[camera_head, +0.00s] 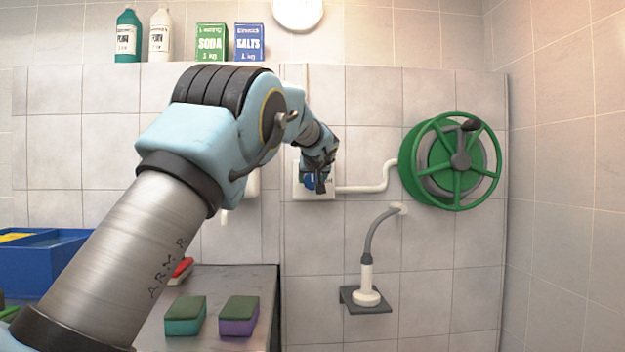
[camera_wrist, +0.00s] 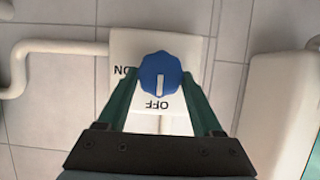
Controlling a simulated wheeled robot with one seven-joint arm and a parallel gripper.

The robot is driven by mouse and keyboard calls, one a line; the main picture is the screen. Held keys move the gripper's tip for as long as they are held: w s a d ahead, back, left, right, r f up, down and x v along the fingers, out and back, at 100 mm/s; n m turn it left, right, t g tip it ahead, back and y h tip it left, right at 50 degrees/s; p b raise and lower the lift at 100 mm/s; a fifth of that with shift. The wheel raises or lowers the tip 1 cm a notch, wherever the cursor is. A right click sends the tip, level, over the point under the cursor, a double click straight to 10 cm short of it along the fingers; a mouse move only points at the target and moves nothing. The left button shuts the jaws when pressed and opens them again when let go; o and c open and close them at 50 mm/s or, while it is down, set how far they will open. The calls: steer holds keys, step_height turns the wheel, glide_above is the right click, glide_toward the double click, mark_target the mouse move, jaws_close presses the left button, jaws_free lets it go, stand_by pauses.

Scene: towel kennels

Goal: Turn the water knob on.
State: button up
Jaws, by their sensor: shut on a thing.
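The blue water knob (camera_wrist: 160,68) sits on a white wall plate (camera_wrist: 185,45). Its white pointer line points at the OFF label (camera_wrist: 157,104), which is upside down in the wrist view. The ON label (camera_wrist: 124,70) is at the knob's left there. My gripper (camera_wrist: 161,78) is shut on the knob, one green finger on each side. In the head view my gripper (camera_head: 320,180) is against the plate (camera_head: 301,193) and covers much of the knob (camera_head: 308,182).
A white pipe (camera_head: 370,188) runs from the plate to a green hose reel (camera_head: 460,162). A grey hose with a white nozzle (camera_head: 366,285) hangs below. Two sponges (camera_head: 238,315) lie on a metal counter (camera_head: 255,280). A blue bin (camera_head: 45,262) is at left.

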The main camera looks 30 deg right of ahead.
steer(key=shift+c, duration=1)
steer(key=m+y, duration=0.1)
steer(key=m+b, duration=0.1)
steer(key=shift+s+d+f+m+t+y, duration=0.1)
steer(key=shift+s+d+m+t+y, duration=0.05)
steer(key=shift+d+m+t+y, duration=0.2)
steer(key=m, duration=0.1)
steer(key=m+t+y+b, duration=0.1)
steer(key=m, duration=0.1)
steer(key=shift+s+d+f+y, duration=0.1)
steer(key=shift+y, duration=0.15)
steer(key=m+t+b, duration=0.1)
steer(key=m, duration=0.1)
steer(key=m+t+y+b, duration=0.1)
steer(key=m, duration=0.1)
steer(key=shift+d+f, duration=0.1)
steer(key=shift+f, duration=0.25)
steer(key=shift+f+m+t+y+b, duration=0.1)
steer(key=shift+m+t+y+b, duration=0.2)
steer(key=shift+m+t+b, duration=1)
steer(key=shift+m+g, duration=0.35)
steer(key=shift+m, duration=0.4)
